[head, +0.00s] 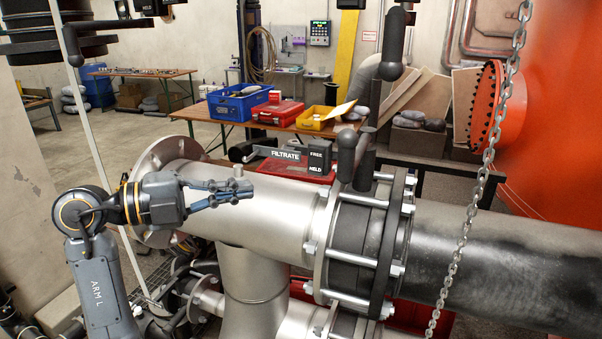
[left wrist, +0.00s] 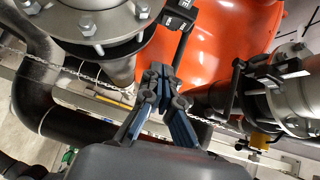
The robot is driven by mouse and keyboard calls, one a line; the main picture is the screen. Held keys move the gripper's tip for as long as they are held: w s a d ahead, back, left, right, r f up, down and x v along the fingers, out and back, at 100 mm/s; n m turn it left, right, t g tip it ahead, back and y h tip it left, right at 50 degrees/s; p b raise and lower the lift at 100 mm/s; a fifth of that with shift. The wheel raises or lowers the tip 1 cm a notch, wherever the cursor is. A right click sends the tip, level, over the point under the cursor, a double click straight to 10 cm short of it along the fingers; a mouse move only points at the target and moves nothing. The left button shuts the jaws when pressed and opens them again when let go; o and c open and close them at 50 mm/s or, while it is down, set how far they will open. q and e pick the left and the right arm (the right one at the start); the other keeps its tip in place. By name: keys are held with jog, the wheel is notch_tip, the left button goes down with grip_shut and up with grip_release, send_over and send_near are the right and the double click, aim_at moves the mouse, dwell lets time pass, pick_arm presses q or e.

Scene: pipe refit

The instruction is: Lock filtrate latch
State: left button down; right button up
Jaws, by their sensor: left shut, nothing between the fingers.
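The filtrate latch has a grey plate lettered FILTRATE (head: 285,155) and a dark block lettered FREE and HELD (head: 319,158) above the steel pipe. Just right of the block a dark upright lever with a rounded grip (head: 347,155) stands by the black clamped flange (head: 362,235). I cannot tell which mark the lever is set to. My left gripper (head: 250,189) is shut and empty above the steel pipe, left of the lever and apart from it. Its closed fingers (left wrist: 160,76) also show in the left wrist view. My right gripper is not in view.
A chain (head: 490,150) hangs in front of the dark pipe on the right. An orange tank (head: 570,90) fills the right. Behind, a table carries a blue crate (head: 238,106) and a red case (head: 278,113).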

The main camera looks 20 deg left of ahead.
aim_at(317, 172)
pick_arm(q)
jog(key=p+x, duration=0.1)
jog(key=x, duration=0.3)
jog(key=w+a+p+x, duration=0.1)
jog(key=p+x, duration=0.1)
jog(key=x, duration=0.2)
jog(key=w+a+p+x, duration=0.1)
jog(key=x, duration=0.3)
jog(key=shift+w+d+f+p, duration=0.15)
jog(key=shift+w+d+p, duration=0.15)
jog(key=shift+p, duration=0.1)
jog(key=shift+w+f+b, duration=0.1)
jog(key=shift+f+b, duration=0.2)
jog(key=shift+b, duration=0.25)
jog(key=shift+w+r+m, duration=0.15)
jog(key=shift+m, duration=0.15)
